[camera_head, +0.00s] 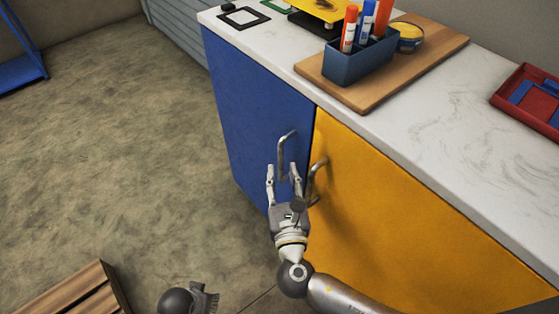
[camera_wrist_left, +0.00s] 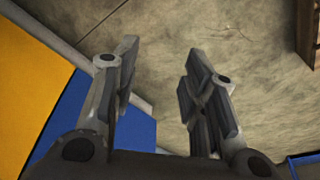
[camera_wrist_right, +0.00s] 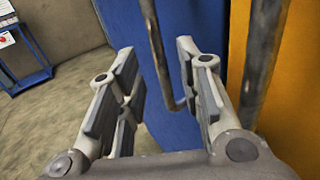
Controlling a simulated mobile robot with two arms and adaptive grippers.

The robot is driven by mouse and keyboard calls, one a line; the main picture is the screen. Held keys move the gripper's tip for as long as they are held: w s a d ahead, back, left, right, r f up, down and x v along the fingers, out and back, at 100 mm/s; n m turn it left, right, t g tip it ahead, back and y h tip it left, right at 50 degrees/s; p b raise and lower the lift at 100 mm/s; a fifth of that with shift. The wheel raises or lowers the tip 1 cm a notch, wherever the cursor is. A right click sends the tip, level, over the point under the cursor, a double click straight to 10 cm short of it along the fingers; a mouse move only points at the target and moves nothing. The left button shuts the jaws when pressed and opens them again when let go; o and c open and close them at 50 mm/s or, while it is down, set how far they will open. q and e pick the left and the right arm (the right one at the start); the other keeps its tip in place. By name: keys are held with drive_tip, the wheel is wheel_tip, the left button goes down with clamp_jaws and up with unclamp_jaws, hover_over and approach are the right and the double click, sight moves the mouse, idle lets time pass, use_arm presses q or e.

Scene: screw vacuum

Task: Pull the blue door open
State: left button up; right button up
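The blue door (camera_head: 243,120) is the left front of the cabinet and looks closed, with a metal bar handle (camera_head: 281,160) near its right edge. My right gripper (camera_head: 283,172) is open at this handle. In the right wrist view the blue door's handle (camera_wrist_right: 158,55) shows between the two spread fingers, closer to the right finger; I cannot tell whether they touch. My left gripper (camera_wrist_left: 160,75) is open and empty in the left wrist view, above the floor. In the head view only a part of it (camera_head: 203,300) shows at the bottom edge.
The yellow door (camera_head: 400,210) with its own handle (camera_head: 315,180) is close to the right gripper's right finger. A white countertop (camera_head: 455,120) holds a wooden board, a marker holder (camera_head: 358,62) and a red tray. A wooden crate (camera_head: 70,295) stands lower left. Floor left of the cabinet is clear.

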sight(280, 165)
drive_tip(key=w, duration=0.4)
drive_tip(key=shift+w+a, duration=0.2)
drive_tip(key=shift+w, duration=0.2)
use_arm(q)
drive_tip(key=shift+w+r, duration=0.25)
drive_tip(key=shift+r, duration=0.55)
use_arm(e)
clamp_jaws()
drive_tip(key=shift+a, duration=0.1)
